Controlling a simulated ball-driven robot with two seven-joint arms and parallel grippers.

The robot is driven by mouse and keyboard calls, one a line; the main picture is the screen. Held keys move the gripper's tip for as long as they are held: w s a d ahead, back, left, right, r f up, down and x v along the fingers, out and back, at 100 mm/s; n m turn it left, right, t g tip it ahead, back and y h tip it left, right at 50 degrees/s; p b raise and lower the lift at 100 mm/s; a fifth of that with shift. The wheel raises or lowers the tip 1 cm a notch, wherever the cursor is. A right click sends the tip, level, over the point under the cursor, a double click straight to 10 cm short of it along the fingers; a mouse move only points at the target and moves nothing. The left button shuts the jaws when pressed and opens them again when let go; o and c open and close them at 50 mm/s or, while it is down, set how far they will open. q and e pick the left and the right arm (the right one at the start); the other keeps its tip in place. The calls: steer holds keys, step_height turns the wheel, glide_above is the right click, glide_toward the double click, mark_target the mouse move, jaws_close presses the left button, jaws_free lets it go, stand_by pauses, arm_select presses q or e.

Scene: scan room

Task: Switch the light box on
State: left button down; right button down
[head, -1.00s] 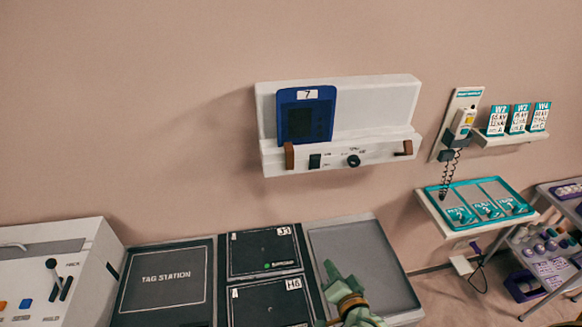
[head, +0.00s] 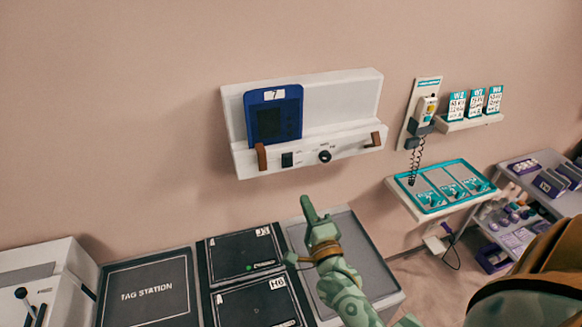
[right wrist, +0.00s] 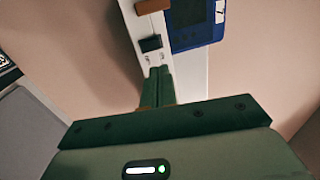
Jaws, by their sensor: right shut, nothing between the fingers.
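The white light box (head: 355,92) is mounted on the wall, with a blue cassette numbered 7 (head: 272,120) standing on its left part. Its front strip carries a black rocker switch (head: 287,160), a round black knob (head: 324,156) and a brown clip near each end. My right gripper (head: 308,203) is shut and empty, pointing up below the light box, apart from it in the head view. In the right wrist view the shut fingers (right wrist: 157,75) point toward the strip, and the black switch (right wrist: 151,43) shows just beyond their tips. My left gripper is not in view.
Below are the tag station (head: 148,288), two black trays marked J3 and H6 (head: 255,305), and a grey tray (head: 365,255). To the right are a wall handset (head: 426,108), a teal tray (head: 410,188) and a shelved cart (head: 555,205). The wall below the light box is bare.

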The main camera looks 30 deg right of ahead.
mark_target(287, 159)
steer(key=p+x, duration=0.1)
steer(key=x, duration=1.1)
steer(key=shift+w, duration=0.2)
steer(key=shift+w+d+r+g+p, duration=0.15)
steer(key=shift+r+p, duration=0.1)
steer(key=shift+p, duration=0.35)
steer(key=shift+w+a+r+g+p, duration=0.1)
steer(key=shift+r+g+p, duration=0.1)
steer(key=shift+p, duration=0.4)
steer(key=shift+f, duration=0.3)
